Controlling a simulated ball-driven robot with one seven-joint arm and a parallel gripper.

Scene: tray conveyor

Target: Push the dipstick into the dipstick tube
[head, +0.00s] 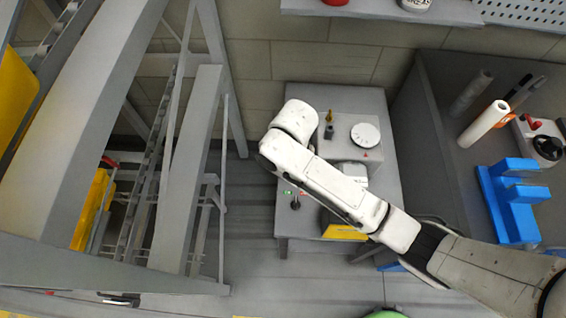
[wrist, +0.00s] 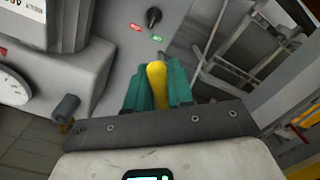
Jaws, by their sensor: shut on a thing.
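My gripper (wrist: 155,80) shows in the wrist view with two teal fingers. It is shut on a yellow handle, which I take to be the dipstick (wrist: 157,73). The handle stands up between the fingers; the rest of the dipstick is hidden. In the head view the fingers and the dipstick are hidden behind my white arm. I cannot tell whether this is the dipstick tube.
A grey machine cabinet (head: 380,110) lies below my arm, with a white dial (head: 365,134) on top. A black knob (wrist: 154,17) with red and green labels is beyond the gripper. A conveyor frame (head: 185,160) stands left. A bench with blue fixtures (head: 508,205) is right.

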